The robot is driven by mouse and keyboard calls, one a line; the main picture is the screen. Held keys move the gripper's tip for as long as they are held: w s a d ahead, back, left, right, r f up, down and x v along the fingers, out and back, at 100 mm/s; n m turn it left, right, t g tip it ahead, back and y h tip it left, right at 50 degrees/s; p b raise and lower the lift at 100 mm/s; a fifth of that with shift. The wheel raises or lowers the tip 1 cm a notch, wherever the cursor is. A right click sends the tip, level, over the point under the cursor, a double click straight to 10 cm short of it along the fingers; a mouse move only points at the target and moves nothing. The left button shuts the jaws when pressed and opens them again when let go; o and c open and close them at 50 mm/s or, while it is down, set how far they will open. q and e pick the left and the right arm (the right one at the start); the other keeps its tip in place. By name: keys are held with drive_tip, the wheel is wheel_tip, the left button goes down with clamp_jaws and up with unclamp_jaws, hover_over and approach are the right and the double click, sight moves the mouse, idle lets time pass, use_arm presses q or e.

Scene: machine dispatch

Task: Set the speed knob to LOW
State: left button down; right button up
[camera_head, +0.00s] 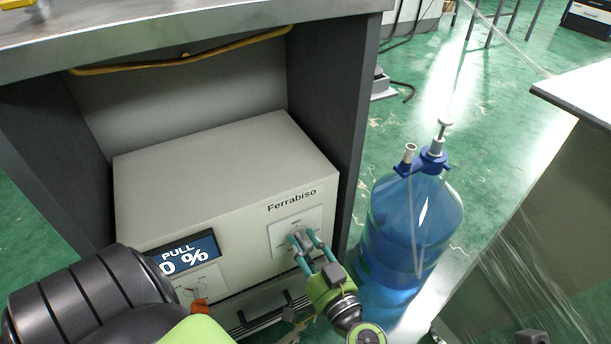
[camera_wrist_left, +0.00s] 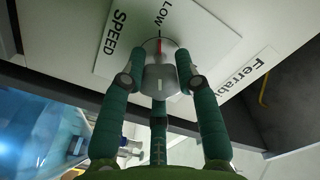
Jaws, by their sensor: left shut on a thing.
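The speed knob (camera_head: 300,241) is a small grey dial on a white label plate (camera_head: 284,238) on the front of the beige Ferrabiso machine (camera_head: 225,165). In the left wrist view the knob (camera_wrist_left: 160,82) has a red pointer line aimed up at the word LOW, or very nearly so. The word SPEED lies to the left of it there. My left gripper (camera_head: 304,244) is shut on the knob, with fingers on both its sides; it also shows in the left wrist view (camera_wrist_left: 160,62). My right gripper is not in view.
The machine stands in a dark cabinet under a metal worktop (camera_head: 180,30). Its display (camera_head: 185,252) reads PULL and a percentage, partly hidden by my arm. A blue water bottle (camera_head: 410,225) stands on the floor right of the cabinet. A yellow cable (camera_head: 190,60) hangs under the worktop.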

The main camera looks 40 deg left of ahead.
sight(294, 201)
use_arm(q)
drive_tip(key=shift+s+a+f, duration=0.1)
drive_tip(key=shift+a, duration=0.05)
drive_tip(key=c, duration=0.9)
unclamp_jaws()
drive_tip(key=shift+r, duration=0.45)
drive_tip(key=r, duration=0.8)
drive_tip(key=shift+d+r, duration=0.25)
drive_tip(key=shift+r, duration=0.15)
drive_tip(key=shift+a+r, duration=0.15)
drive_tip(key=shift+r, duration=0.1)
